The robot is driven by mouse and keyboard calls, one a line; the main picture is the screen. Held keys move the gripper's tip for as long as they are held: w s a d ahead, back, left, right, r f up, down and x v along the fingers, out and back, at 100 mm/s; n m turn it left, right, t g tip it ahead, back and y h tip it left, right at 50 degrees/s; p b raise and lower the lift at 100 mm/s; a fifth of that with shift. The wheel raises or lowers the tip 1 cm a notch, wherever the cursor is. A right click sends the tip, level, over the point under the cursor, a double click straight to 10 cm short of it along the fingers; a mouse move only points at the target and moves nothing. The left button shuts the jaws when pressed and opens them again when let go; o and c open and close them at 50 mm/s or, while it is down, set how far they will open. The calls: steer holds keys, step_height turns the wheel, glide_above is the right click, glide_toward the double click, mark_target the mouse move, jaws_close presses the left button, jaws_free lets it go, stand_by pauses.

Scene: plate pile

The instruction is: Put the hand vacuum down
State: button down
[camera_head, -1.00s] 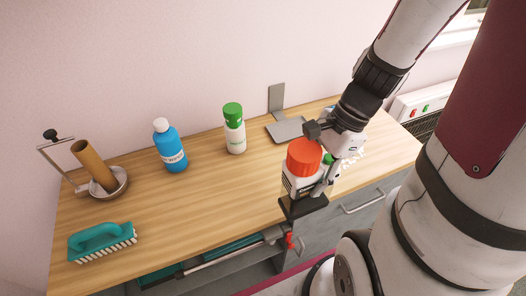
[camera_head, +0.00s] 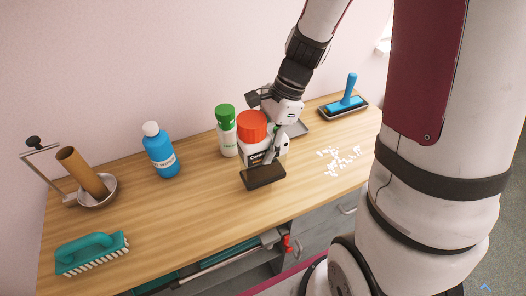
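The hand vacuum looks like a white body (camera_head: 252,158) with an orange-red top and a flat black foot at its lower end. It is upright over the wooden counter, near the front edge at the middle. My gripper (camera_head: 271,157) is at its right side and appears shut on it; the vacuum hides part of the fingers. I cannot tell whether the black foot touches the counter or hangs just above it.
A green-capped bottle (camera_head: 227,134) stands close behind-left of the vacuum. A blue bottle (camera_head: 159,151), a teal brush (camera_head: 92,253) and a bowl (camera_head: 98,193) with a brown tube are left. White bits (camera_head: 338,160) and a blue-handled tool (camera_head: 349,93) in a tray lie right.

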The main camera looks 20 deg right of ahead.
steer(key=shift+f, duration=1.7)
steer(key=c, duration=0.7)
jaws_free()
